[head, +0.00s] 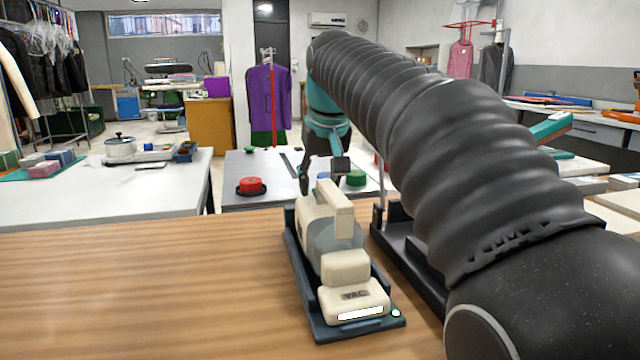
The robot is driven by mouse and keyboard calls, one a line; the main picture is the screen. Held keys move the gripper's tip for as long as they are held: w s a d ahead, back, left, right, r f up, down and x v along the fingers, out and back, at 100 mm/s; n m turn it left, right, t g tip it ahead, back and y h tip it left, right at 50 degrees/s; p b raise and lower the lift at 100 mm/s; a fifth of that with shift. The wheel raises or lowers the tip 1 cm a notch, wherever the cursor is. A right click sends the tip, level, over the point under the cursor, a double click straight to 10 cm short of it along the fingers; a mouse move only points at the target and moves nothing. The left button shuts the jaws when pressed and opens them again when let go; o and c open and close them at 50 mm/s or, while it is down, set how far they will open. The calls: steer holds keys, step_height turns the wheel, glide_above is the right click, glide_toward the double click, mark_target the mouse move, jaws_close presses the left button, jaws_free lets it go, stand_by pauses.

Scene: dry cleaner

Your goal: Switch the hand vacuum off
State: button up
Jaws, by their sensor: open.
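The hand vacuum (345,268) is cream with a greyish clear middle and a "VAC" label at its near end. It lies in a dark blue cradle (322,331) on the wooden table. A white strip and a small white round spot show at the near end; I cannot tell whether either is lit. My gripper (322,180) is open and empty at the far end of the vacuum, just beyond its raised handle (337,207). I cannot tell whether a finger touches it. The switch is not clearly visible.
My arm fills the right side. A dark stand (403,250) is beside the cradle, partly behind my arm. The wooden table (130,290) is clear on the left. Behind are a grey table with a red item (251,185) and a green one (356,178), and a white table with a pot (121,147).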

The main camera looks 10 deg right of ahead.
steer(key=shift+f, duration=0.1)
jaws_close()
steer(key=shift+w, duration=0.1)
steer(key=shift+w+g+p, duration=0.2)
steer(key=shift+g+p, duration=0.3)
steer(key=shift+g, duration=0.1)
steer(key=shift+w+g, duration=0.15)
steer(key=shift+g, duration=0.65)
